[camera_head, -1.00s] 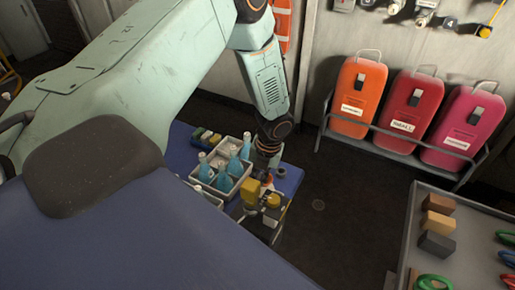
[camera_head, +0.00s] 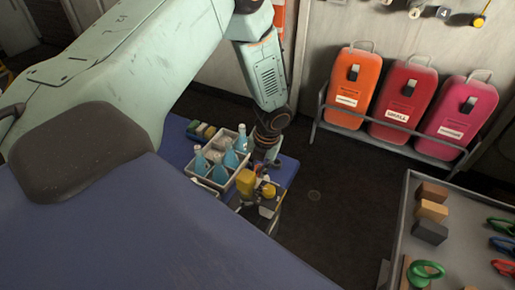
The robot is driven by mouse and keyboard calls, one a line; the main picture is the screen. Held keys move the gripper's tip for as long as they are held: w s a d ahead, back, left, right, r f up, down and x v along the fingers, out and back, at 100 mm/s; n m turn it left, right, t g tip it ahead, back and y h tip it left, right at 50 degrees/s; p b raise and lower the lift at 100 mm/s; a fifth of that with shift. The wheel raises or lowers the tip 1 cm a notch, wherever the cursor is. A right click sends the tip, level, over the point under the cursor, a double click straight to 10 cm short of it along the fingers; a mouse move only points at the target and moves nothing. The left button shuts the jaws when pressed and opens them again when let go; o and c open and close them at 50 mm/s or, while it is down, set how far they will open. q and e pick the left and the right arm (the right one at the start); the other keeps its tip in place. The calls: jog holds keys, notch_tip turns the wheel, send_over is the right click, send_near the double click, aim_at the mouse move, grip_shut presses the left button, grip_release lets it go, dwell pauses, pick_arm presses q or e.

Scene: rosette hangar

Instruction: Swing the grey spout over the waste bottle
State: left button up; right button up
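My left arm reaches down over the blue table (camera_head: 290,170) at the centre. My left gripper (camera_head: 262,167) is small and dark, low beside the grey crate, just behind a small yellow-topped device (camera_head: 246,183). Its fingers are largely hidden, so I cannot tell whether they are open or touch anything. A second yellow part (camera_head: 268,191) sits right of the first. I cannot make out the grey spout or tell which container is the waste bottle. Blue bottles (camera_head: 200,162) stand upright in the divided grey crate (camera_head: 210,184). My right gripper is not in view.
Small coloured blocks (camera_head: 203,130) lie behind the crate. Orange (camera_head: 353,88), red (camera_head: 404,100) and pink (camera_head: 460,117) cases stand in a wall rack. A grey tray table (camera_head: 405,230) with blocks and coloured rings is at right.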

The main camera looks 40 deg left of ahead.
pick_arm(q)
jog(key=shift+o, duration=0.8)
jog(key=shift+s, duration=0.15)
jog(key=shift+f, duration=0.1)
notch_tip(320, 180, up, 12)
jog(key=d, duration=0.2)
jog(key=shift+w, duration=0.3)
jog(key=shift+f, duration=0.1)
